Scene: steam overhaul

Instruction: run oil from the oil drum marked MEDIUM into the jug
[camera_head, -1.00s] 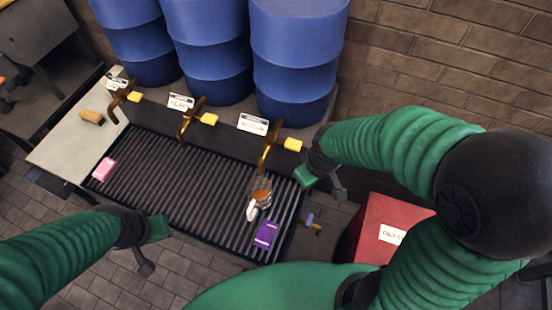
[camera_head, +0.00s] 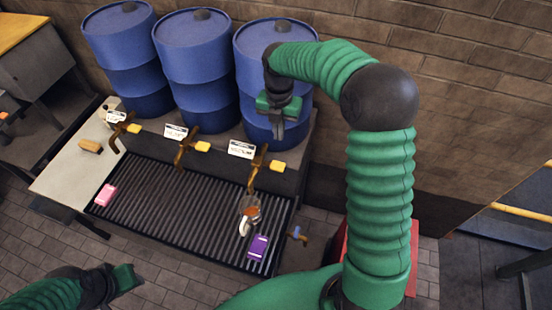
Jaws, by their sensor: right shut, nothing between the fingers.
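Three blue drums stand in a row at the back. The right drum (camera_head: 262,70) has a white label (camera_head: 241,149) whose blurred word looks like MEDIUM. Its brass tap (camera_head: 258,170) with a yellow handle (camera_head: 277,166) hangs over the grating. The small clear jug (camera_head: 250,211), with something brownish-orange showing in it and a pale handle, stands on the grating below that tap. My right gripper (camera_head: 280,135) is shut and empty, in front of the right drum and above the yellow handle, apart from it. My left gripper (camera_head: 128,278) is low at left, away from everything; its jaws are unclear.
The middle drum (camera_head: 195,60) and left drum (camera_head: 122,50) have similar taps. A purple item (camera_head: 258,247) lies near the jug and a pink one (camera_head: 106,195) at the grating's left. The slatted grating (camera_head: 165,205) is mostly clear. A red box (camera_head: 413,250) is partly hidden behind my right arm.

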